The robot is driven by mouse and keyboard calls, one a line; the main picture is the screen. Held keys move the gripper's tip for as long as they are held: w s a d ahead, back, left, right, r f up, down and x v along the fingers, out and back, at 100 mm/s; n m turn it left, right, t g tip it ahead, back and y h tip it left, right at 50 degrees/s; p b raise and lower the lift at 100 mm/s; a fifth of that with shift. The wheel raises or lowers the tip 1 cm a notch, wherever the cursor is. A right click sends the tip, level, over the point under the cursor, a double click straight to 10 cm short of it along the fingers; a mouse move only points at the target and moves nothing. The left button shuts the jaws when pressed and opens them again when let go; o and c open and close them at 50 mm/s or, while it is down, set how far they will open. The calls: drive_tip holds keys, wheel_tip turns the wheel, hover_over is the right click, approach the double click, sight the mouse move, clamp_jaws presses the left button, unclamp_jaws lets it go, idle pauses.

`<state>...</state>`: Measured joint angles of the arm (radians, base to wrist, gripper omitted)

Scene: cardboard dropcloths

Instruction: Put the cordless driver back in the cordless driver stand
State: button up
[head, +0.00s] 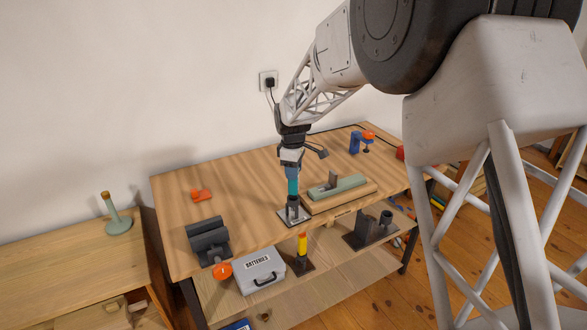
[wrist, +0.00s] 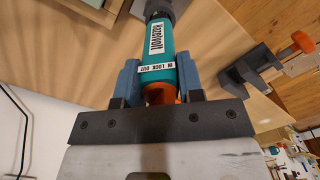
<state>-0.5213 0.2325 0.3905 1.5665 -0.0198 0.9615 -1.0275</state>
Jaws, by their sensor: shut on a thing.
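The cordless driver (head: 293,185) is a teal cylinder held upright, nose down, under my gripper (head: 291,163). In the wrist view the driver (wrist: 158,45) shows its label, an orange part between the fingers and a dark grey nose at the top edge. My gripper (wrist: 160,88) is shut on it with blue fingers on both sides. Directly below, a dark holder on a square grey plate (head: 285,218), which looks like the driver stand, is on the tabletop near its front edge. The driver's lower end meets or overlaps the holder; I cannot tell if it is seated.
A sanding block on a wooden board (head: 357,191) lies close right of the plate. A blue clamp (head: 354,143) is at the back right. An orange item (head: 201,195) and a dark grey holder (head: 206,236) are left. The shelf below bears a batteries case (head: 259,275) and other stands.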

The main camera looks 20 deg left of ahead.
drive_tip(key=shift+f, duration=0.65)
drive_tip(key=o, duration=1.1)
drive_tip(key=shift+r, duration=3.9)
